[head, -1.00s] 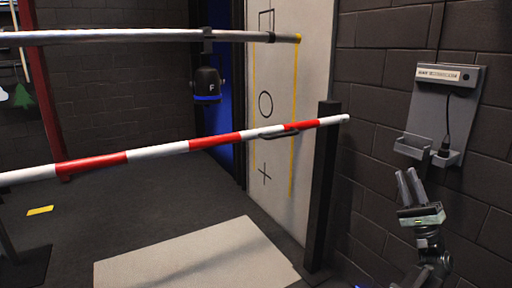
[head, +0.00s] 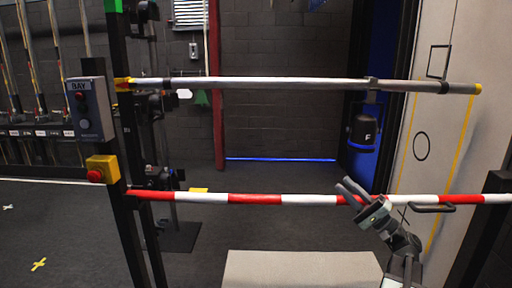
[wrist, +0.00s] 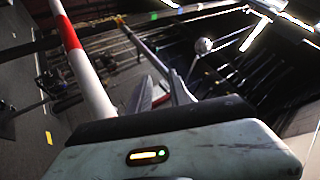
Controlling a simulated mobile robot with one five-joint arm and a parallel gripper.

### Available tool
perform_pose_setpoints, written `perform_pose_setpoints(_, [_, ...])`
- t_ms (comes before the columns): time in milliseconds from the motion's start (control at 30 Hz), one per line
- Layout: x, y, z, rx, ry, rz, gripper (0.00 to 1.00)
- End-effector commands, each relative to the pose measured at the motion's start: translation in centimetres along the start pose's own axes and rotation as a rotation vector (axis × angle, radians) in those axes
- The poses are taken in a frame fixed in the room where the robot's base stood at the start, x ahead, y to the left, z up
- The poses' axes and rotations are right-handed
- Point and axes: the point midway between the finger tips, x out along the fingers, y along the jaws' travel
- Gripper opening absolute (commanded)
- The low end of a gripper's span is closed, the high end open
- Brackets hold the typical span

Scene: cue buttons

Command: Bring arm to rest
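My gripper (head: 343,184) is raised at the lower right of the head view. Its two grey fingers point up and left, with a gap between them and nothing held. In the picture the fingers overlap the red-and-white barrier bar (head: 290,199); I cannot tell how far apart they are in depth. In the wrist view my gripper (wrist: 160,65) shows its fingers apart, and the barrier bar (wrist: 85,70) runs beside them on the left.
A grey metal bar (head: 250,84) crosses above, with a black unit marked F (head: 362,132) hanging from it. A post at left carries a button box (head: 90,108) and a yellow box with a red button (head: 103,169). A pale mat (head: 300,270) lies on the floor.

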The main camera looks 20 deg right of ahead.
Motion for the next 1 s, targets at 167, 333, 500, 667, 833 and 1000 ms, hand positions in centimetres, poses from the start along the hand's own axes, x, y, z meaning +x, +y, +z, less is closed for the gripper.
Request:
perform_pose_setpoints(167, [11.0, 5.9, 6.8, 0.08, -0.175, 0.189, 0.23])
perform_pose_setpoints(333, [18.4, 12.2, 15.3, 0.12, -0.362, 0.402, 0.23])
perform_pose_setpoints(500, [22.9, 18.0, 25.9, 0.111, -0.586, 0.661, 0.23])
perform_pose_setpoints(667, [23.2, 22.7, 36.0, 0.018, -0.834, 0.971, 0.23])
perform_pose_setpoints(833, [18.1, 26.3, 40.2, -0.213, -1.05, 1.369, 0.23])
perform_pose_setpoints(1000, [11.2, 27.2, 34.5, -0.433, -1.069, 1.717, 0.23])
